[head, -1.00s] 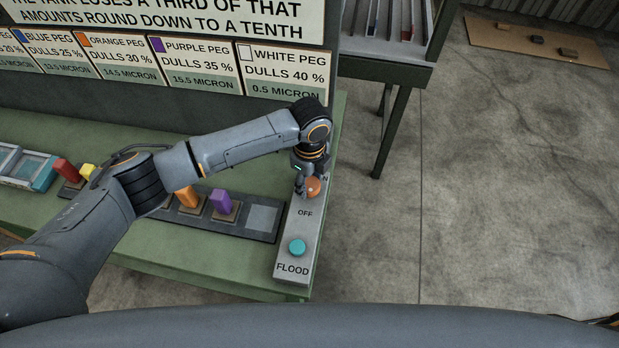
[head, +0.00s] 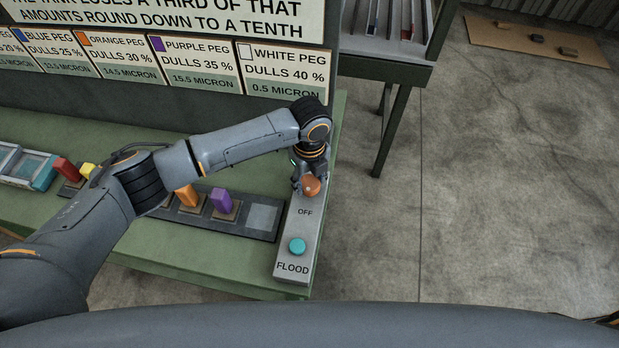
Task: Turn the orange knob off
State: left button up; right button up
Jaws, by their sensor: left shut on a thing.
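The orange knob (head: 311,187) sits near the far end of a grey panel (head: 290,230) at the bench's right end. The word OFF is printed on the panel just below the knob. My left gripper (head: 307,182) reaches down from above and is shut on the knob, covering part of it and the lettering above it. A pale mark shows on the knob's face. My right gripper is not in the head view.
A teal button (head: 297,247) marked FLOOD sits nearer on the same panel. Signs stand behind. Open floor (head: 500,200) lies right.

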aim_at(310, 183)
pick_arm(q)
jog(key=o, duration=1.2)
jog(key=shift+c, duration=0.2)
notch_tip(310, 183, up, 12)
